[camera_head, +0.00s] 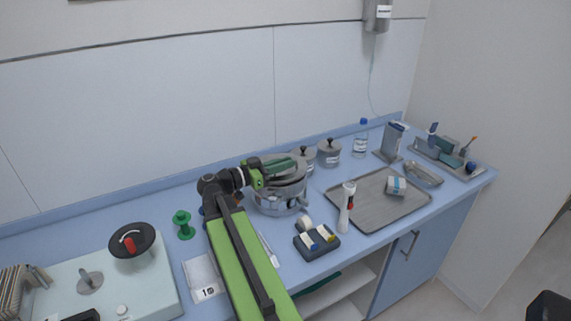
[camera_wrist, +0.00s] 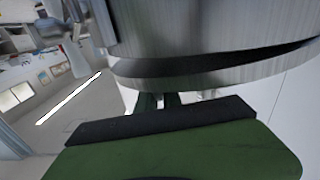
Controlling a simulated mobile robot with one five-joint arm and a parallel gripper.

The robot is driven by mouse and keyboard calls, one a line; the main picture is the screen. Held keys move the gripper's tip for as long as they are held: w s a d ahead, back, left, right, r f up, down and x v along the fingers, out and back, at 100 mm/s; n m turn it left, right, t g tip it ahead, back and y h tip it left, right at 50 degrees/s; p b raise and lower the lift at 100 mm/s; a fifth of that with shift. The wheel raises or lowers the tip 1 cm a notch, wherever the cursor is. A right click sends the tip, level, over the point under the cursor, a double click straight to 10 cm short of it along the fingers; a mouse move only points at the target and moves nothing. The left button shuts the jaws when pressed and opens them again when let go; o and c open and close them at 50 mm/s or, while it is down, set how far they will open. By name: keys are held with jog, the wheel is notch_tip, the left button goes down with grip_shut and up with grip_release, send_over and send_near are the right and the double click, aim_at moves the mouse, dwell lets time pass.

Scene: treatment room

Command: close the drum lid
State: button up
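The steel drum (camera_head: 281,203) stands on the blue counter, just left of two smaller lidded pots. Its lid (camera_head: 293,177) is at the top, partly hidden by my gripper (camera_head: 285,163), which reaches over it from the left. In the wrist view, large curved metal (camera_wrist: 220,35) fills the top, with a dark wedge-shaped gap across it that widens to one side. My gripper's fingers (camera_wrist: 157,102) show small and dark right beside this metal. Whether they are apart, or touch it, is not clear.
Two lidded pots (camera_head: 329,153) stand close right of the drum. A white bottle (camera_head: 344,212) and a dark block with small vials (camera_head: 317,243) are in front. A metal tray (camera_head: 365,212) lies to the right. A green spool (camera_head: 183,225) stands to the left.

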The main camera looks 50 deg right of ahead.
jog(key=o, duration=0.4)
jog(key=v, duration=1.2)
